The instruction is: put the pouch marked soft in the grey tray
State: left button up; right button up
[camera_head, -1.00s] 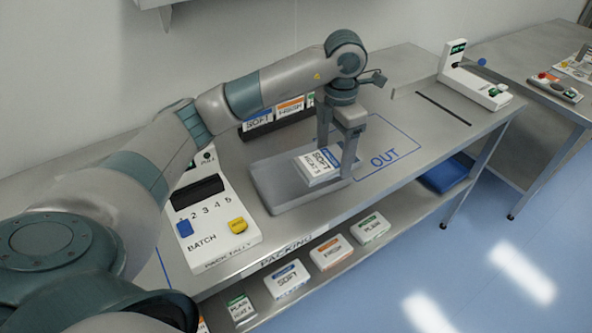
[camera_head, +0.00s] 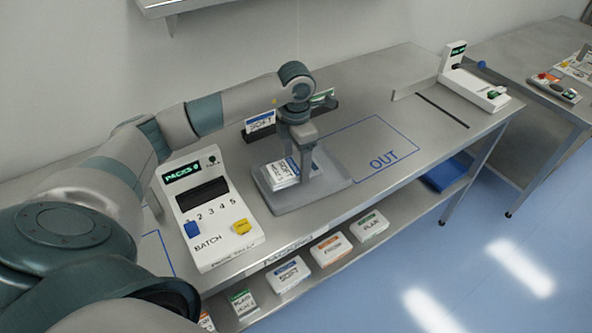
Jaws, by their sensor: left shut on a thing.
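The white pouch marked SOFT (camera_head: 277,174), with a blue strip, is at the left part of the grey tray (camera_head: 325,191). My left gripper (camera_head: 294,172) points down over the tray and is shut on the pouch. The fingers partly cover the pouch. I cannot tell whether its underside touches the tray floor. My right gripper is not in view.
A white batch counter (camera_head: 228,240) stands close left of the tray. A dark rack with a SOFT card (camera_head: 261,122) is behind it. The OUT outline (camera_head: 383,159) to the right is empty. Several packs, including another SOFT one (camera_head: 288,273), lie on the lower shelf.

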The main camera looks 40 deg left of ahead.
aim_at(296, 165)
pick_arm(q)
jog(key=shift+f+p, duration=0.45)
notch_tip(296, 165, down, 2)
jog(key=shift+s+f+p, duration=0.1)
jog(key=shift+p, duration=0.5)
jog(key=shift+f, duration=0.45)
jog(key=shift+f, duration=0.2)
jog(key=o, duration=1.2)
jog(key=shift+c, duration=0.2)
jog(key=shift+r, duration=0.25)
